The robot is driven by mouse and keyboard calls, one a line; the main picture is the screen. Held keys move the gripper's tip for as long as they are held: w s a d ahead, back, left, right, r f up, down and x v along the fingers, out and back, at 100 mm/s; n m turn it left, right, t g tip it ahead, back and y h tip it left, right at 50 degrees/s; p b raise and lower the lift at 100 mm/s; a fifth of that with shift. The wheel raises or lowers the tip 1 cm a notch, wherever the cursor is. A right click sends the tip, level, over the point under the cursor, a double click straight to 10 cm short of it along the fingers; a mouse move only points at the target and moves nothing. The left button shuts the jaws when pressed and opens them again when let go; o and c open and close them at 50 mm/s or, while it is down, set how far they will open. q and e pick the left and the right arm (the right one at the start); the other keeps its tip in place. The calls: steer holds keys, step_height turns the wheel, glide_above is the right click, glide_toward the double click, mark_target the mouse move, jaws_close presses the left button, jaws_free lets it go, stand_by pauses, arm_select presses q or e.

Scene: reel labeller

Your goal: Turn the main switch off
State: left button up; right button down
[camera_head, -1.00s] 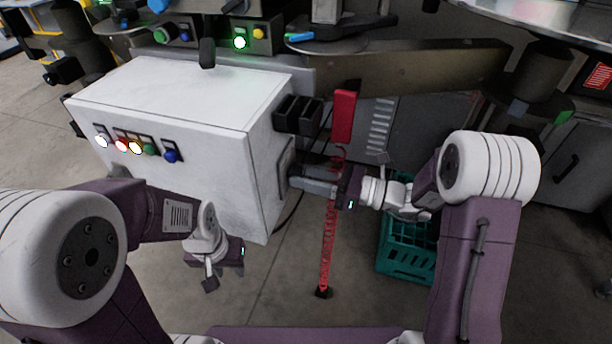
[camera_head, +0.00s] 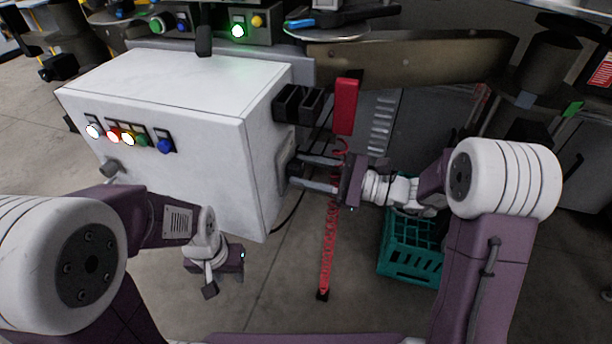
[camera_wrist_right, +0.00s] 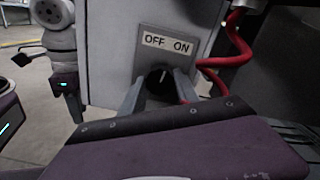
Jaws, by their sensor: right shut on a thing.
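The main switch (camera_wrist_right: 160,80) is a black knob on a grey plate on the cabinet's right side, below a label (camera_wrist_right: 167,44) reading OFF and ON. A pale mark on the knob points up; I cannot tell which word it meets. My right gripper (camera_wrist_right: 160,88) has its two fingers either side of the knob and is shut on it. In the head view the right gripper (camera_head: 297,172) reaches the switch plate (camera_head: 284,165) from the right, and the knob is hidden. My left gripper (camera_head: 209,290) hangs low in front of the cabinet, away from the switch; its jaws are unclear.
The white cabinet (camera_head: 180,90) has a row of lit buttons on its front. A red cable (camera_wrist_right: 236,45) hangs close right of the switch. A teal crate (camera_head: 412,265) stands on the floor below my right arm.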

steer(key=shift+f+n+b, duration=0.3)
steer(key=shift+n+b, duration=0.4)
steer(key=shift+n, duration=0.2)
steer(key=n+b, duration=0.6)
steer(key=shift+r+n+b, duration=0.2)
steer(key=shift+n+b, duration=1.1)
steer(key=shift+b, duration=0.15)
steer(key=c, duration=0.9)
jaws_free()
steer(key=shift+r, duration=0.1)
